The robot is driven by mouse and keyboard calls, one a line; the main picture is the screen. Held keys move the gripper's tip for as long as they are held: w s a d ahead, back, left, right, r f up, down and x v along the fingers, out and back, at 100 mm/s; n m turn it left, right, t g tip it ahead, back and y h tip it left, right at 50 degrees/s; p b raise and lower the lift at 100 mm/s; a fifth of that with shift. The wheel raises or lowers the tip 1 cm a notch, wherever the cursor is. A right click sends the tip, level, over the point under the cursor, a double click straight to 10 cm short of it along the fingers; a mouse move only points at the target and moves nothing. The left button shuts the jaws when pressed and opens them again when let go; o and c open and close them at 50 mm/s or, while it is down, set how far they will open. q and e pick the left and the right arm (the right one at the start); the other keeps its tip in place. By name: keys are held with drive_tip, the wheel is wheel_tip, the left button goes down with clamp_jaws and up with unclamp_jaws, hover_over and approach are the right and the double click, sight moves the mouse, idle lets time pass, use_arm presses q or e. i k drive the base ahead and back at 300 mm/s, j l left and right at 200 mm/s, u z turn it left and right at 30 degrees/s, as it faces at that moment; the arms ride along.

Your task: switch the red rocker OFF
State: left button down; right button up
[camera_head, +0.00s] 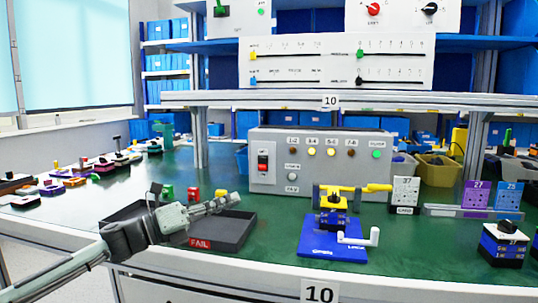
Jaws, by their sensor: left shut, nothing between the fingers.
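The red rocker (263,161) sits in a dark switch housing on the left part of the front of a grey control box (330,183). It is too small to tell which way it is tipped. My left gripper (233,199) reaches in from the left, over the dark FAIL tray. It is shut and empty, with its fingertips pointing right, lower and to the left of the rocker. I cannot tell how far in front of the box they are. My right gripper is not in view.
The black FAIL tray (238,232) lies under my left gripper. A yellow toggle clamp on a blue base (322,246) stands in front of the box. A black-knobbed block (503,246) stands at the right. A shelf with a slider panel (300,63) is above the box.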

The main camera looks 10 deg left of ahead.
sight(262, 160)
drive_tip(key=i, duration=0.9)
